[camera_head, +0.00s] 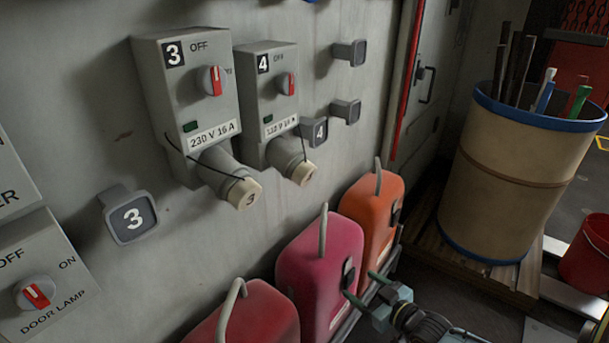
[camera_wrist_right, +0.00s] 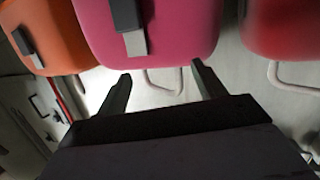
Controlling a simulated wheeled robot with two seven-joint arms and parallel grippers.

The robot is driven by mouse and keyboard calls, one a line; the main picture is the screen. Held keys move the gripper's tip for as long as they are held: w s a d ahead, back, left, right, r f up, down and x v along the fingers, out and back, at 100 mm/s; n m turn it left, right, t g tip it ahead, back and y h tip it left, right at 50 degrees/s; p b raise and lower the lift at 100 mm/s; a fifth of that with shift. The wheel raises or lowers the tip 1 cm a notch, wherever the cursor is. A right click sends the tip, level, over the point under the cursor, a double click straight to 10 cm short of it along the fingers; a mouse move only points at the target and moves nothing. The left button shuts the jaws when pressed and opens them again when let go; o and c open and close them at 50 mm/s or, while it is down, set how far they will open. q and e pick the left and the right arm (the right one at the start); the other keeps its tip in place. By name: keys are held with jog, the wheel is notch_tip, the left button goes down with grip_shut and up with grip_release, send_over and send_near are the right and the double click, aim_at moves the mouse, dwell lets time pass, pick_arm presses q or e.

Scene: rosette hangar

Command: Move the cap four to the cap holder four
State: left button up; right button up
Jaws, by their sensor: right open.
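Cap four (camera_head: 302,174) is a beige cap on the angled grey socket below switch box 4 (camera_head: 268,90). A thin black cord runs near that socket. Cap holder four (camera_head: 320,131) is a small grey wall piece marked 4, right of the box and partly hidden by its edge. My right gripper (camera_head: 363,288) is open and empty, low in front of the pink and orange canisters, below and right of the cap. Its two spread fingers also show in the right wrist view (camera_wrist_right: 162,86). My left gripper is not in view.
A pink canister (camera_head: 318,268), an orange canister (camera_head: 372,215) and a red canister (camera_head: 250,318) stand below the boxes. Switch box 3 (camera_head: 185,95) with its cap (camera_head: 244,194) is left of box 4. Holder 3 (camera_head: 131,217) is farther left. A large bin (camera_head: 515,170) stands right.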

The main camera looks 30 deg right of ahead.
notch_tip(320, 180, up, 12)
jog(key=w+a+r+n+t+y, duration=0.1)
jog(key=w+a+t+y, duration=0.1)
jog(key=w+t, duration=0.1)
jog(key=n+t+y+p, duration=0.1)
jog(key=t+y+p, duration=0.1)
jog(key=y, duration=0.3)
send_near(309, 177)
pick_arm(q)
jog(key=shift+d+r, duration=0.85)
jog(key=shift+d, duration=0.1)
pick_arm(e)
jog(key=shift+w+h, duration=0.1)
jog(key=shift+h, duration=0.2)
pick_arm(q)
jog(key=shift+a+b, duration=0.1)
jog(key=shift+b, duration=0.2)
pick_arm(e)
jog(key=shift+w, duration=0.1)
jog(key=x, duration=0.7)
jog(key=shift+a+r, duration=0.1)
jog(key=shift+r, duration=0.05)
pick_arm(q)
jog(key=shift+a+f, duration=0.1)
pick_arm(e)
jog(key=shift+x, duration=0.85)
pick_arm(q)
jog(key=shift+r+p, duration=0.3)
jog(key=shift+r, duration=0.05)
